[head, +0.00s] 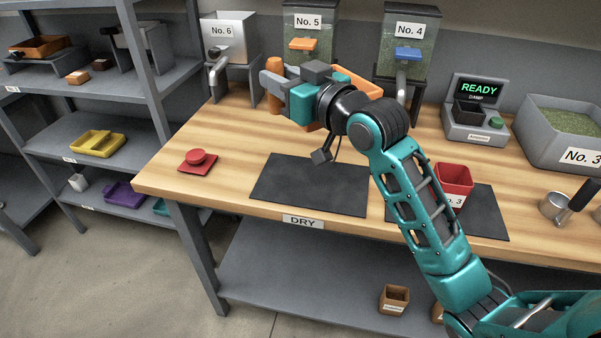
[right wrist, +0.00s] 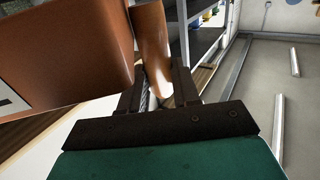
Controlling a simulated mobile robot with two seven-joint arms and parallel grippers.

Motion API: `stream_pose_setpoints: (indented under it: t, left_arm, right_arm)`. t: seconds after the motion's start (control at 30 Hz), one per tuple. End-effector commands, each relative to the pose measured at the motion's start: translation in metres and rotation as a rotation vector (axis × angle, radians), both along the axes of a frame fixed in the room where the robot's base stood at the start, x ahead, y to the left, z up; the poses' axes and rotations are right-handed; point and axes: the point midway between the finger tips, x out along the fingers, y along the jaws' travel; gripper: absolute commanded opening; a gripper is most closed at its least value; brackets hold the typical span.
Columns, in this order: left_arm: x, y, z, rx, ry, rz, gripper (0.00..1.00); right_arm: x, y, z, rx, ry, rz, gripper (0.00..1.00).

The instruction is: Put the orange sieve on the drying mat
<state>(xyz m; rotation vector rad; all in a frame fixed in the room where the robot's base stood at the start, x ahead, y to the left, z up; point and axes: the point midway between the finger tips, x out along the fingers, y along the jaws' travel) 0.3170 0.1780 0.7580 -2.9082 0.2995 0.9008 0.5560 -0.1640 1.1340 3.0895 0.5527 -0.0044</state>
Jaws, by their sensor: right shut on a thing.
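My right gripper (head: 277,92) is shut on the upright handle of the orange sieve (head: 345,76) and holds it above the back of the workbench. The gripper and wrist hide much of the sieve in the head view. In the right wrist view the orange sieve's body (right wrist: 65,50) fills the upper left, and its handle stands between the fingers (right wrist: 160,95). The drying mat (head: 300,188) is a dark, bare rectangle at the bench's front edge, behind a DRY label. The sieve is beyond this mat, towards the hoppers. My left gripper is not in view.
Hoppers No. 6 (head: 232,45), No. 5 (head: 309,38) and No. 4 (head: 408,40) line the back. A red lidded piece (head: 197,160) lies left of the mat. A red No. 3 container (head: 455,180) stands on a second dark mat (head: 480,215). A READY scale (head: 476,112) stands behind.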

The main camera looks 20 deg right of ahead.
Motion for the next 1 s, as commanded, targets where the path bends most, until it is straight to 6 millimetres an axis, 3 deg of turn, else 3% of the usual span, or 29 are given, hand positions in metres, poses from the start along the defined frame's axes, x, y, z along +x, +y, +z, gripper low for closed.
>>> stream_pose_setpoints:
  t: [0.17, 0.53, 1.0]
  left_arm:
    - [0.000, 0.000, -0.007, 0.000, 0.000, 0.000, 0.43]
    - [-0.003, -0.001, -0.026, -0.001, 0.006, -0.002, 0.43]
    - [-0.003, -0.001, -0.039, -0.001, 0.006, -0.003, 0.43]
  right_arm:
    - [0.000, 0.002, -0.032, -0.001, 0.007, -0.001, 0.00]
    - [0.000, 0.001, -0.129, -0.002, 0.005, 0.000, 0.00]
    - [0.000, 0.001, -0.188, -0.001, 0.001, 0.000, 0.00]
